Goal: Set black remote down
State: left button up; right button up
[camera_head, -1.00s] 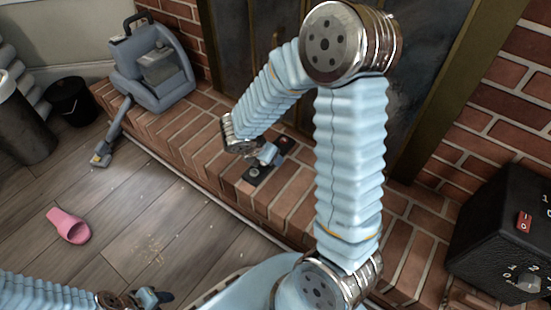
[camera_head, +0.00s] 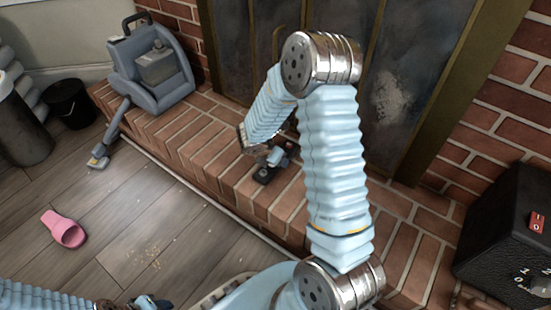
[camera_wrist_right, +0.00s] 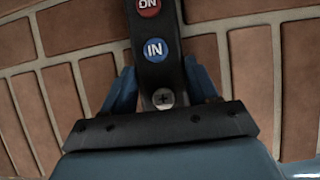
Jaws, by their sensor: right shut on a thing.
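The black remote (camera_wrist_right: 152,32) is held between the blue fingers of my right gripper (camera_wrist_right: 160,88) in the right wrist view. The forearm hides part of the remote. I cannot tell whether it touches the bricks. My left gripper (camera_head: 148,303) is at the bottom edge, its opening unclear.
A grey-blue vacuum-like machine (camera_head: 150,68) stands on the hearth's left end, its nozzle on the floor. A black speaker-like box (camera_head: 505,235) is at the right. A pink slipper (camera_head: 64,229) and a black bucket (camera_head: 70,102) are on the wood floor. Bricks around the gripper are clear.

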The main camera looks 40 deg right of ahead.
jog(key=shift+f, duration=0.1)
jog(key=o, duration=1.2)
jog(key=shift+c, duration=0.2)
jog(key=shift+r, duration=0.3)
jog(key=p+v, duration=0.3)
jog(key=v, duration=0.8)
jog(key=shift+a+r, duration=0.25)
